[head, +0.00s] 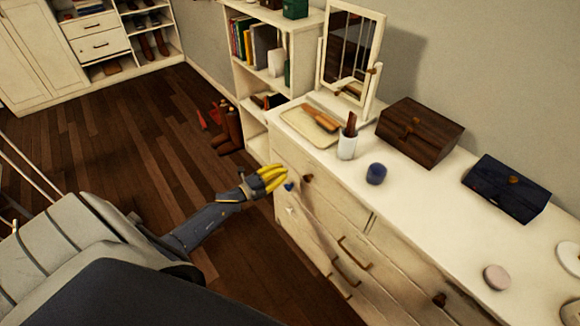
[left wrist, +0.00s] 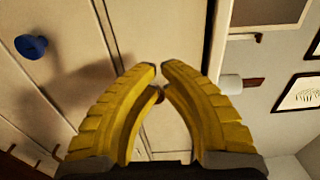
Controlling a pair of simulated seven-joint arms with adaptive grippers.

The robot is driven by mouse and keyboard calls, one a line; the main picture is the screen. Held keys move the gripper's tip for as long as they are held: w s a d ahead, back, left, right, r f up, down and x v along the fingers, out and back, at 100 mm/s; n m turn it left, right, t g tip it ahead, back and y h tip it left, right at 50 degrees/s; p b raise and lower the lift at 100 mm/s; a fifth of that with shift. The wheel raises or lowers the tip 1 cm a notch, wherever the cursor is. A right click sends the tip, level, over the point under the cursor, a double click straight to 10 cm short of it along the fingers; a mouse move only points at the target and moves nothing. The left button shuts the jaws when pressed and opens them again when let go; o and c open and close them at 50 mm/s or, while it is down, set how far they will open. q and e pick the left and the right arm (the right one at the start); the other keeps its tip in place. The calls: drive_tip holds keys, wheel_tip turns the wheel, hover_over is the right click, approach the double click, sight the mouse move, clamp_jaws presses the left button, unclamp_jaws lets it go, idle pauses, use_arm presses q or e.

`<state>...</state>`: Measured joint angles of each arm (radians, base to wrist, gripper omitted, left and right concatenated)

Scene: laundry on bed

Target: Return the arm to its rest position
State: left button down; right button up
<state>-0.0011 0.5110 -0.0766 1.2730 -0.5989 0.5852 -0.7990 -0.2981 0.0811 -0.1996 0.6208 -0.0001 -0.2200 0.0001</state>
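My left arm reaches in from the left in the head view, and its yellow-fingered gripper (head: 272,178) is in front of the dresser's (head: 335,225) upper left drawer. In the left wrist view the two fingertips (left wrist: 159,70) nearly meet, with only a thin gap, and nothing is held between them. A blue knob (head: 289,186) is on the dresser front beside the fingers; a blue knob also shows at the upper left of the left wrist view (left wrist: 31,46). Whether the fingers touch the dresser is unclear. My right gripper is not in view.
On the dresser top are a tray (head: 305,128), a brush cup (head: 347,147), a mirror (head: 350,55), a blue jar (head: 376,174), a wooden box (head: 420,130) and a dark blue box (head: 505,188). A bookshelf (head: 238,92) stands behind.

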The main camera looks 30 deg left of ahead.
use_arm(q)
drive_tip(key=v, duration=0.6)
drive_tip(key=s+a+f+n+g+y, duration=0.1)
drive_tip(key=s+a+f+n+y, duration=0.15)
drive_tip(key=f, duration=0.25)
drive_tip(key=s+a+f+n+g+y, duration=0.1)
drive_tip(key=a+f+n, duration=0.15)
drive_tip(key=f, duration=0.25)
drive_tip(key=s+a+f+n+g+y, duration=0.1)
drive_tip(key=f+n+y, duration=0.1)
drive_tip(key=f+n, duration=0.25)
drive_tip(key=s+d+f+n+g+y, duration=0.2)
drive_tip(key=s+f+n+g, duration=0.3)
drive_tip(key=s+f, duration=1)
drive_tip(key=s+d+f+n+g, duration=0.1)
drive_tip(key=s+d+f+g, duration=0.1)
drive_tip(key=s+d+f, duration=0.4)
drive_tip(key=s+d+f+n+g, duration=0.2)
drive_tip(key=s+f, duration=0.6)
drive_tip(key=s, duration=0.1)
drive_tip(key=s+d+f+g+h, duration=0.1)
drive_tip(key=s+d+f, duration=0.1)
drive_tip(key=s+d, duration=0.5)
drive_tip(key=s+d+f+g, duration=0.2)
drive_tip(key=s+d, duration=0.5)
drive_tip(key=s, duration=0.2)
drive_tip(key=shift+d+f+g+h, duration=0.2)
drive_tip(key=shift+f+g+h, duration=0.05)
drive_tip(key=shift+g+h, duration=0.1)
drive_tip(key=shift+n, duration=0.25)
